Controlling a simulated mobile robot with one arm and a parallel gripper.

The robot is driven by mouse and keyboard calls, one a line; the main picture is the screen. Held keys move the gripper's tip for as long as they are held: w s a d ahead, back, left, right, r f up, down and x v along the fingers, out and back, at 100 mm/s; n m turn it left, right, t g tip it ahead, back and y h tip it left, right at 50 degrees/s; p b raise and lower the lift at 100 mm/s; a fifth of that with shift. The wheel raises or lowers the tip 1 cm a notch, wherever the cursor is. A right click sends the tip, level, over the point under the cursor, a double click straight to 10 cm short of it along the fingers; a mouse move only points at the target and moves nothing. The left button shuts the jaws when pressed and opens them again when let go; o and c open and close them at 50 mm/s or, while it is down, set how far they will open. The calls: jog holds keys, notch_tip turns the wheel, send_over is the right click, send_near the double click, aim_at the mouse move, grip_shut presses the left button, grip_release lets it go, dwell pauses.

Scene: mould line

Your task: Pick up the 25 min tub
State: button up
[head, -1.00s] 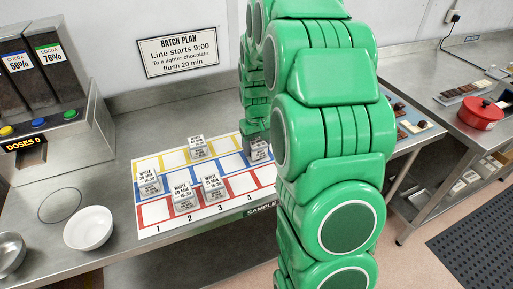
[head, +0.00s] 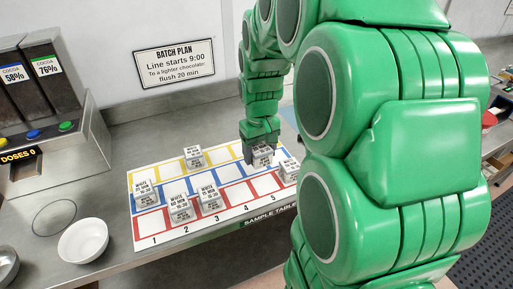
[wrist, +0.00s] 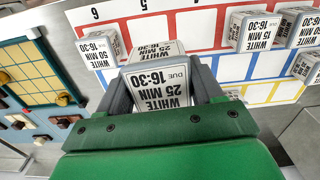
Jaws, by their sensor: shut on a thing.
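The 25 min tub (wrist: 157,88) is a small grey-white tub with a white label reading "WHITE 25 MIN", due 16-30. My gripper (wrist: 160,78) is shut on it, one dark finger on each side, in the wrist view. In the head view my gripper (head: 262,143) points down over the sample board, with the tub (head: 263,158) between its fingers. I cannot tell whether the tub touches the board. A 50 min tub (wrist: 97,48) stands close beside it, and also shows in the head view (head: 289,170).
The numbered sample board (head: 165,226) bears several other tubs: a 15 min tub (wrist: 250,30), a 60 min tub (head: 180,208) and one at the back (head: 193,157). A white bowl (head: 83,240) and a cocoa dispenser (head: 45,120) are at left. My arm hides much of the right side.

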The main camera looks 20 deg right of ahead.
jog(key=s+r, duration=0.4)
jog(key=r, duration=0.5)
jog(key=shift+s+a, duration=0.25)
jog(key=shift+a, duration=0.2)
jog(key=shift+w+f, duration=0.1)
jog(key=shift+w, duration=0.05)
dwell(0.3)
